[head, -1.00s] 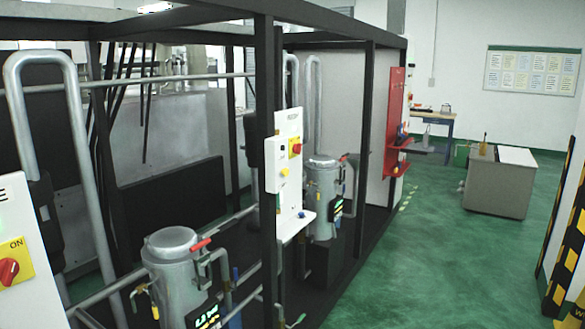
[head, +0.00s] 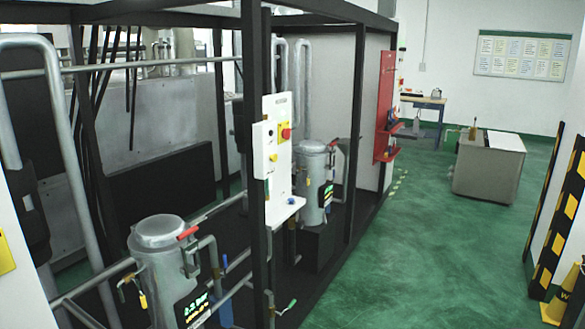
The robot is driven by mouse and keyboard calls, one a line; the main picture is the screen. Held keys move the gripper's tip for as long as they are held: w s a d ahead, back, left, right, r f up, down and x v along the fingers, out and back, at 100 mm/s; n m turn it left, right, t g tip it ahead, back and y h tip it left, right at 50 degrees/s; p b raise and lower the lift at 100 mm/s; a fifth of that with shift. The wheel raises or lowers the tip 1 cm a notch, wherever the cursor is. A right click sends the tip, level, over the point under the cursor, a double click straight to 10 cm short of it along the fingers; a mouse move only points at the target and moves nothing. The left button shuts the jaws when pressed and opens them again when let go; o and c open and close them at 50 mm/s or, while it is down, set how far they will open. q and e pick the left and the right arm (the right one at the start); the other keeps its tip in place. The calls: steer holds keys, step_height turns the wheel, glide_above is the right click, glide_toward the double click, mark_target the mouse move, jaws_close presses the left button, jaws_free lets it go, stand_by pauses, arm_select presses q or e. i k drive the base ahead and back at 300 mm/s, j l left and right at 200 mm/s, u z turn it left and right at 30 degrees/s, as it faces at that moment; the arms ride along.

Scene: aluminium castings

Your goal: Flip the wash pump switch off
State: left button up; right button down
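A white control panel (head: 279,185) is mounted on the dark frame, near the middle of the head view. It carries a red rotary switch on a yellow plate (head: 286,133) near its top, with smaller knobs on the box beside it. Its label is too small to read, so I cannot tell if this is the wash pump switch. At the left edge, part of another white panel (head: 20,290) shows a cut-off yellow plate (head: 4,254). Any switch on that plate is outside the picture. Neither of my grippers is in view.
A metal filter vessel (head: 168,265) with a lit display stands inside the dark frame, with a second vessel (head: 313,185) behind. A red board (head: 386,105) hangs farther along. Green floor (head: 400,260) is open to the right, up to a grey cabinet (head: 489,170) and striped barriers (head: 560,235).

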mark_target(286, 133)
steer(key=i+l+z, duration=0.3)
steer(key=i, duration=0.7)
steer(key=i+z, duration=0.3)
steer(key=i, duration=0.7)
steer(key=i+l+u, duration=0.1)
steer(key=i+u, duration=0.3)
steer(key=i+l+u, duration=0.25)
steer(key=i+u, duration=0.15)
steer(key=i+l+u, duration=1.05)
steer(key=l+u, duration=0.2)
steer(key=l, duration=0.2)
